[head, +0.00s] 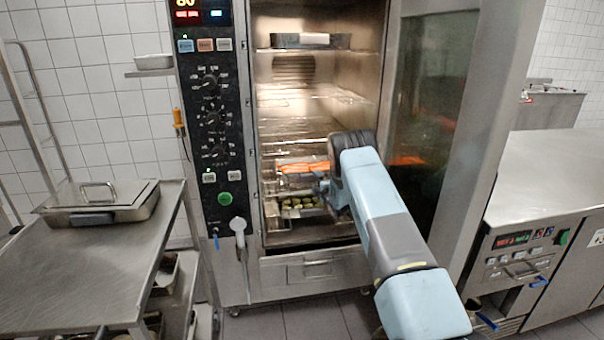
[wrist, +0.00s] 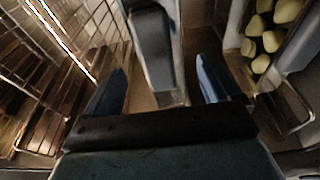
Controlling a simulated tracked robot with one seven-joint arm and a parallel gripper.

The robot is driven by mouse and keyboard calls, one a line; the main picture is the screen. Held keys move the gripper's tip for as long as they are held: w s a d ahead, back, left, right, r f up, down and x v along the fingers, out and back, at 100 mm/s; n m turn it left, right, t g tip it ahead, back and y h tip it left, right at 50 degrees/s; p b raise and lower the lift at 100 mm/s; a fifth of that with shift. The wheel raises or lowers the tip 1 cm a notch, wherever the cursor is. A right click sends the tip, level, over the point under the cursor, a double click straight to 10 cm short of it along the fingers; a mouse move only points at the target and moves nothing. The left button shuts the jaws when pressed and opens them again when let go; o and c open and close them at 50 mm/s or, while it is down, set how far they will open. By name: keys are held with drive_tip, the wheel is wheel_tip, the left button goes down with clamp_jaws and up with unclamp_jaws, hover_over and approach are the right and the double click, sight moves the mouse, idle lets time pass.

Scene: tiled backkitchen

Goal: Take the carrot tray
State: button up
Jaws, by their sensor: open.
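The carrot tray (head: 303,168) shows as a strip of orange on a middle-low level inside the open oven in the head view. My gripper (head: 322,188) is inside the oven opening, at the right front of that tray and partly hidden by my arm. In the wrist view, my gripper (wrist: 162,68) is open, with one blue finger on each side of a dark handle-like bar (wrist: 153,45). The bar lies between the fingers, and I see no clear contact. No carrots show in the wrist view, so I cannot confirm which tray the bar belongs to.
A tray of pale green-yellow pieces (head: 300,205) sits below the carrots; its pieces (wrist: 262,38) show at right in the wrist view. Wire racks (wrist: 70,60) are at left there. Another tray (head: 312,41) is high up. The oven door (head: 425,120) stands open at right; a steel table (head: 90,255) is left.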

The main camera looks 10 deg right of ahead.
sight(313, 180)
drive_tip(key=shift+f+x, duration=0.2)
drive_tip(key=shift+x, duration=0.9)
drive_tip(key=shift+f+x, duration=0.2)
drive_tip(key=shift+x, duration=0.95)
drive_tip(key=shift+w, duration=0.45)
drive_tip(key=shift+s+f, duration=0.1)
drive_tip(key=shift+f, duration=0.05)
drive_tip(key=c, duration=1.6)
